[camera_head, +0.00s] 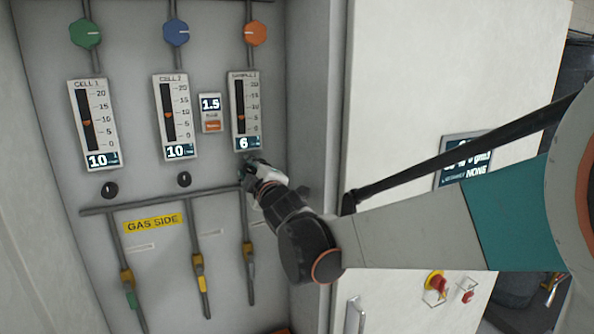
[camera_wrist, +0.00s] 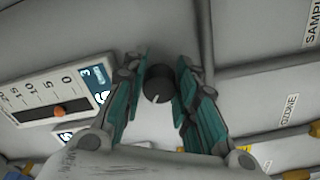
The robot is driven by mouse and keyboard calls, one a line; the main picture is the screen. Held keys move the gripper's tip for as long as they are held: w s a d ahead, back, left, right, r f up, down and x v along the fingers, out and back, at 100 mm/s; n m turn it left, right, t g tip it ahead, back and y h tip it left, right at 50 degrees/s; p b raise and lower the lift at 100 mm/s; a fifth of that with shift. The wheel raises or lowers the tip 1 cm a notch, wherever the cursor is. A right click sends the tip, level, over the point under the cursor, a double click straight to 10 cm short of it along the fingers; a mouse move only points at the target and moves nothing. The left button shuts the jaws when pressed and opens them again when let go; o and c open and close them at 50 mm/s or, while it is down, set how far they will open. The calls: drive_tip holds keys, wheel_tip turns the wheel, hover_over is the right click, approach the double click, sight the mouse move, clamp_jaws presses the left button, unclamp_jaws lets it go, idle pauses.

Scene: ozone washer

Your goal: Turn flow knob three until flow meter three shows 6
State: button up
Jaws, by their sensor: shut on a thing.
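Flow meter three (camera_head: 244,105), the right one in the head view, has an orange marker low on its scale. Its display (camera_head: 248,144) reads 6. In the wrist view, a meter scale (camera_wrist: 50,88) lies sideways at the left; its display is partly hidden by my finger. The black round flow knob three (camera_wrist: 157,84) sits between my teal fingers in the wrist view, with a pale pointer line on its face. My gripper (camera_head: 255,168) is shut on this knob, just below meter three. In the head view the knob is hidden by the gripper.
Two other black knobs (camera_head: 110,190) (camera_head: 184,179) sit below the left and middle meters, both reading 10. A small 1.5 display (camera_head: 210,104) is beside meter three. A grey pipe (camera_head: 160,200) runs below the knobs. A white cabinet (camera_head: 400,80) stands right of the panel.

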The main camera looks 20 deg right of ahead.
drive_tip(key=shift+s+r+n, duration=0.1)
drive_tip(key=shift+n, duration=0.2)
drive_tip(key=o, duration=1)
drive_tip(key=shift+a, duration=0.1)
drive_tip(key=shift+o, duration=0.2)
